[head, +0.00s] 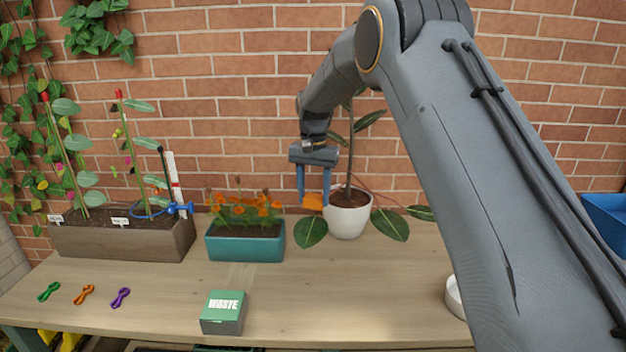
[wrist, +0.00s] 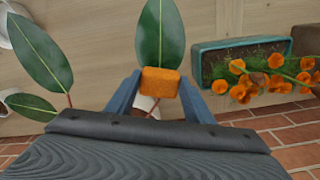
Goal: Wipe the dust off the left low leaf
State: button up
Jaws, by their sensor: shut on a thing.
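My gripper (head: 313,198) is shut on an orange sponge (wrist: 160,82), its fingers on either side of it. The sponge is beside the white pot (head: 347,221), which holds a plant with a tall stem. The left low leaf (head: 310,232) hangs at the pot's left, just below the sponge in the head view. In the wrist view this dark green leaf (wrist: 160,35) extends beyond the sponge, which hides its stalk end. I cannot tell whether they touch. No dust is clearly visible. The right low leaf (head: 390,225) hangs at the pot's right.
A teal planter (head: 245,250) with orange flowers stands close left of the leaf. A long planter (head: 120,243) with staked plants is farther left. A green-topped waste box (head: 222,313) and several coloured clips lie nearer. The table front of the pot is clear.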

jog(key=shift+r+p, duration=0.8)
jog(key=shift+r, duration=1.15)
jog(key=shift+s+f, duration=0.1)
